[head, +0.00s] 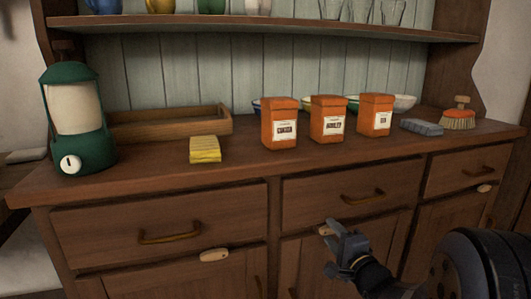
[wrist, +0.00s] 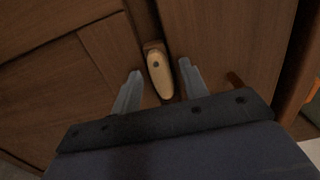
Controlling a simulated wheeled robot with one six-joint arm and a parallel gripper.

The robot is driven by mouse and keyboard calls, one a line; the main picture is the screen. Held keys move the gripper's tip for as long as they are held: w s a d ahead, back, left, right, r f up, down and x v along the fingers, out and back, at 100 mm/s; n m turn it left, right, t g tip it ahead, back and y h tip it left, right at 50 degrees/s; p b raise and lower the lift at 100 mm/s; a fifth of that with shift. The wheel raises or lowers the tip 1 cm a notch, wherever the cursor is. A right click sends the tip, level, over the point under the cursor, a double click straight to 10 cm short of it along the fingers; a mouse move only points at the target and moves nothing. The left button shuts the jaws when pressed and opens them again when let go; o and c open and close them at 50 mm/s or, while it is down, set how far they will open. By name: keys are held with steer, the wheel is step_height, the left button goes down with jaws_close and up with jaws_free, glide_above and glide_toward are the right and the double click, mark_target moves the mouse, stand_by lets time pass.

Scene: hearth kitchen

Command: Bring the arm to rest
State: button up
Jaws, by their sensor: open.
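My gripper (head: 338,246) is in front of the wooden dresser (head: 120,190), below the countertop and near the middle drawer and the cupboard doors. In the wrist view my gripper (wrist: 157,86) shows its two fingers apart, with nothing held between them. A pale wooden turn-latch (wrist: 159,74) on the dresser front appears beyond and between the fingertips. I cannot tell how far the fingers are from it.
Drawer handles (head: 170,237) stick out from the front.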

steer(key=shift+s, duration=0.1)
steer(key=p+v, duration=0.2)
steer(key=v, duration=0.8)
steer(key=b+x, duration=0.2)
steer(key=x, duration=0.8)
steer(key=shift+w+f, duration=0.1)
steer(key=shift+w, duration=0.1)
steer(key=shift+s+m, duration=0.1)
steer(key=shift+m, duration=0.6)
steer(key=shift+f+m, duration=0.2)
steer(key=shift+m, duration=1.5)
steer(key=shift+s+a, duration=0.1)
steer(key=shift+a, duration=0.05)
